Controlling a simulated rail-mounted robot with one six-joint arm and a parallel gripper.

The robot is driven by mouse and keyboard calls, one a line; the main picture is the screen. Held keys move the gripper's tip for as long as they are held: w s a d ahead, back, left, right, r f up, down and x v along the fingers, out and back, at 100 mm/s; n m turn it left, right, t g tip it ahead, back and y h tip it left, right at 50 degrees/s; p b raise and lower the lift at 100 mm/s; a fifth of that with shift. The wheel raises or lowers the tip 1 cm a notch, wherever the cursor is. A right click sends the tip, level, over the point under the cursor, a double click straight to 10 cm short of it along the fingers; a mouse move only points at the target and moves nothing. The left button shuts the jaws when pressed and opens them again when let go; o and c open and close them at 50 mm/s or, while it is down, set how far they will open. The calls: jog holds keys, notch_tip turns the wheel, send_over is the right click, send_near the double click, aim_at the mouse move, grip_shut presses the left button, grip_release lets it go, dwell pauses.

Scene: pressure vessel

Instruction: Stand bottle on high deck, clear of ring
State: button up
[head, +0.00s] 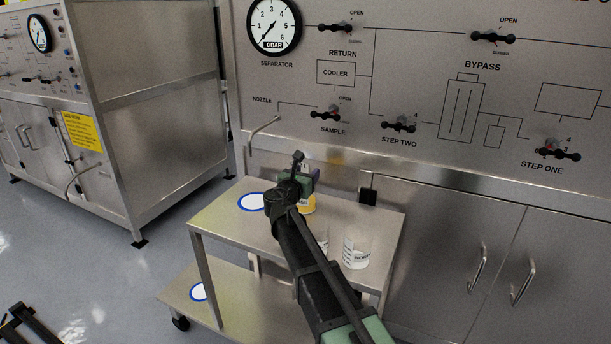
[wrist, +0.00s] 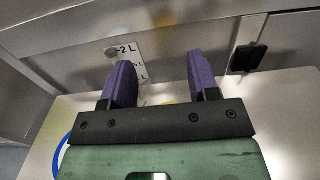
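A clear container with yellow in it (head: 309,204) stands on the high deck (head: 226,218) of a steel cart, right of a blue-edged white ring (head: 252,202). My gripper (head: 303,172) is over the deck and hides part of this container. In the wrist view its two purple fingers (wrist: 163,80) are apart. A white scale marked "2 L" (wrist: 126,53) shows behind the left finger, and a little yellow (wrist: 167,103) shows low between them. I cannot tell whether the fingers touch the container.
A clear vessel with white in it (head: 357,252) stands near the deck's front right; another (head: 322,238) is partly behind my arm. A second ring (head: 199,291) lies on the low deck. A bent nozzle (head: 263,132) and the valve panel stand behind the cart.

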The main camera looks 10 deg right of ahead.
jog(key=shift+o, duration=0.5)
jog(key=shift+r, duration=0.15)
jog(key=v, duration=1.2)
